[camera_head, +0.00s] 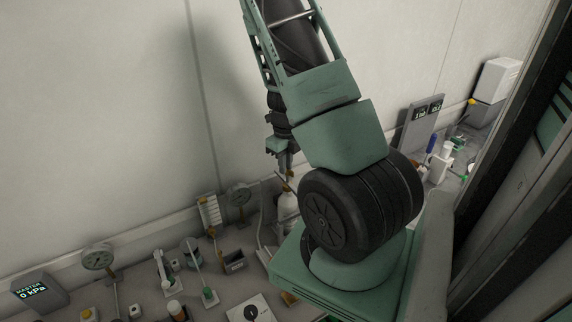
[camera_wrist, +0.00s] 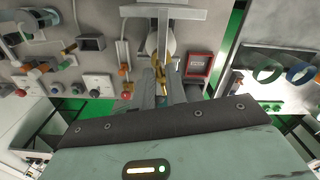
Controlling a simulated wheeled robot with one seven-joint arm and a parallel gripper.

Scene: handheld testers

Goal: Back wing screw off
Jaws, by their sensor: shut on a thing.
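In the wrist view a small brass-coloured piece (camera_wrist: 160,69), which looks like the wing screw, sits between the fingertips of my gripper (camera_wrist: 164,80). My gripper is shut on it. The piece lies close to a pale rounded body (camera_wrist: 161,42) with a grey bar across it; I cannot tell whether the screw is still threaded in. In the head view my gripper (camera_head: 286,170) points down above a pale bottle-shaped body (camera_head: 287,204) on the bench. The fingertips and the screw are small and dark there, so the grip is hard to see.
A dial gauge (camera_head: 239,195) and a slotted block (camera_head: 209,211) stand left of my gripper. Another gauge (camera_head: 98,257) and a MASTER display (camera_head: 39,291) are at far left. In the wrist view a red-framed box (camera_wrist: 199,66) is close on the right. The wall is behind.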

